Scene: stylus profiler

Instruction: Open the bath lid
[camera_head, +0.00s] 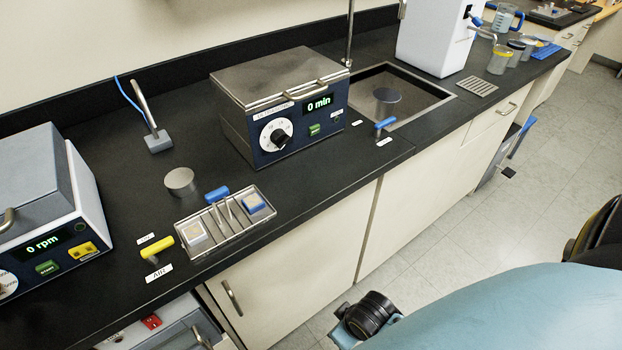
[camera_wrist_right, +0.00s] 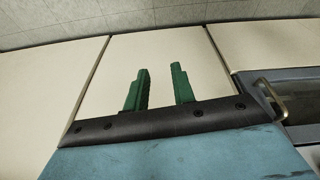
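The bath (camera_head: 285,125) is a dark blue box on the black bench, with a dial, a green button and a display reading 0 min. Its flat metal lid (camera_head: 262,77) lies shut on top, with a bar handle (camera_head: 292,96) along the front edge. My right gripper's two green fingers (camera_wrist_right: 158,88) stand apart with nothing between them in the right wrist view, in front of pale cabinet panels. In the head view a teal arm part of mine fills the lower right, well away from the bath. My left gripper is not seen.
A metal tray (camera_head: 225,232) with tools and small blocks sits in front of the bath, with a yellow air valve (camera_head: 161,245) beside it. A sink (camera_head: 420,92) with a blue-handled tap (camera_head: 384,124) is to the right. A centrifuge-like box (camera_head: 50,215) stands at left.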

